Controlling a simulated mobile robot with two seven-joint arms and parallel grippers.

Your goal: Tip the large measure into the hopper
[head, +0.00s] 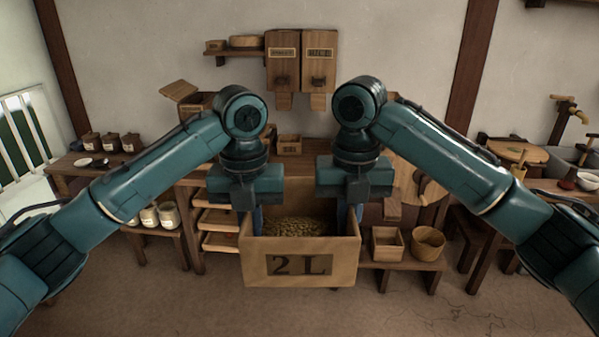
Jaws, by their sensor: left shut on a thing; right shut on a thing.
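The large measure (255,271) is a wooden box marked "2 L" on its front, held in the lower middle of the head view. Grain (292,226) lies inside it, and it looks about level. My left gripper (257,219) is shut on its left side and my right gripper (343,216) is shut on its right side. Both hands are at the top of the measure. I cannot clearly pick out the hopper. A wooden box with a tilted board (179,91) stands behind my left arm, partly hidden.
Two labelled wall bins (283,58) hang at the back above a bench. A small square box (386,244) and a round tub (428,243) stand on a low shelf at right. Lidded pots (150,216) stand at left. The floor in front is clear.

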